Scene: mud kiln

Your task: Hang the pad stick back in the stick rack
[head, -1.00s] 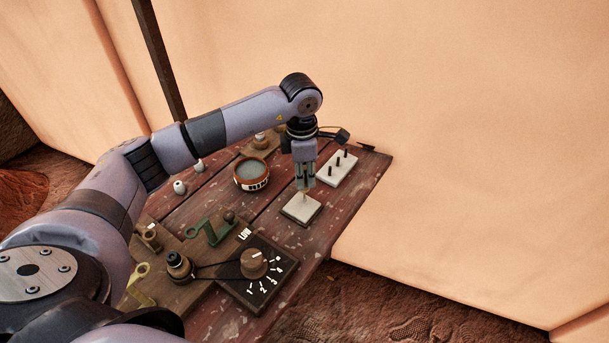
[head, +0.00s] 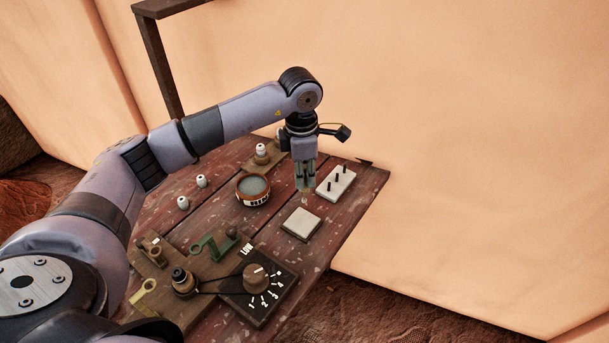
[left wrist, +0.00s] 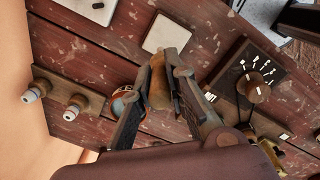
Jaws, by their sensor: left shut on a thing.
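My left gripper (head: 305,184) points down above the table, just beyond the pale square tile (head: 301,224). It is shut on the pad stick (left wrist: 158,90), whose tan body shows between the fingers in the left wrist view. In the head view only a small pale end of the stick (head: 305,199) shows below the fingertips, apart from the tile. What looks like the stick rack (left wrist: 58,90) is a brown wooden strip carrying two white-tipped pieces at the left of the wrist view. In the head view the rack (head: 252,168) is partly hidden behind my arm.
A white block with black pegs (head: 343,181) stands right of the gripper. A round dish (head: 253,187) is to its left, with two small white pieces (head: 183,202) farther left. A dial board (head: 259,290) and green bracket (head: 212,245) are nearer.

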